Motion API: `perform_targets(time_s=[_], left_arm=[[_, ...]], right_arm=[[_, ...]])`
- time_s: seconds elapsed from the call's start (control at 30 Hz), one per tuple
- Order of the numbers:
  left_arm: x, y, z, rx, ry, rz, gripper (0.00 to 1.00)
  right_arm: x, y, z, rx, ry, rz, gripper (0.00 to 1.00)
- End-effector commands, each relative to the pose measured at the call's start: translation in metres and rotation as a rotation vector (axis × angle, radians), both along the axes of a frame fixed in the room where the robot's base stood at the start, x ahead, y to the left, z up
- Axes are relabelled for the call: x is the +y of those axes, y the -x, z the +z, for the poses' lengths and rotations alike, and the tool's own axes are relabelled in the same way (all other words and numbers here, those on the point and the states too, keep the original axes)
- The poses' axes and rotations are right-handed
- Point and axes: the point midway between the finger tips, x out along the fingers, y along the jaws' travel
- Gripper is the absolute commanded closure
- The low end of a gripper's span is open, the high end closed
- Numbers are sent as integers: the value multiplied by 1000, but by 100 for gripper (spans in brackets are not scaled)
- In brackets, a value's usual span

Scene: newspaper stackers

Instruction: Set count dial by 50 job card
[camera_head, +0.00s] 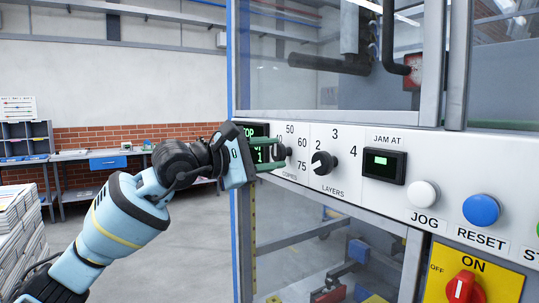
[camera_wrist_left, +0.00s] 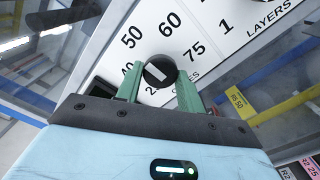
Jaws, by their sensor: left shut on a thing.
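The count dial is a black round knob (camera_wrist_left: 160,72) with a pale line across its face, on the white panel marked COPIES. Printed numbers 50, 60 and 75 stand around it; the lower numbers are partly hidden by my gripper. I cannot tell surely which number the line points to. My left gripper (camera_wrist_left: 158,92) is shut on the dial, with a green finger on each side of it. In the head view the gripper (camera_head: 270,154) reaches the dial (camera_head: 281,153) from the left. I cannot make out a job card. My right gripper is not in view.
The LAYERS knob (camera_head: 323,163) is just right of the dial. Further right are a green-lit JAM AT display (camera_head: 384,165), a white JOG button (camera_head: 423,194), a blue RESET button (camera_head: 481,209) and a red ON/OFF switch (camera_head: 464,288). Paper stacks (camera_head: 20,235) stand at left.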

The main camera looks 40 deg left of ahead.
Motion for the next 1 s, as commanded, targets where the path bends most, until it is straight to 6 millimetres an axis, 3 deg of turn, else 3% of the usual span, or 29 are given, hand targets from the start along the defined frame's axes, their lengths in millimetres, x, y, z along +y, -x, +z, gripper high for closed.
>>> perform_targets(time_s=[0.4,0.43,0.57,1.0], left_arm=[[0,0,1,-4,-5,0,85],[0,0,1,-4,-5,0,58],[0,0,1,-4,-4,1,41],[5,9,-3,1,-5,2,41]], right_arm=[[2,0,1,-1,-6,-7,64],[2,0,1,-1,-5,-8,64],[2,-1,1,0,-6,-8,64],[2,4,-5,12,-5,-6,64]])
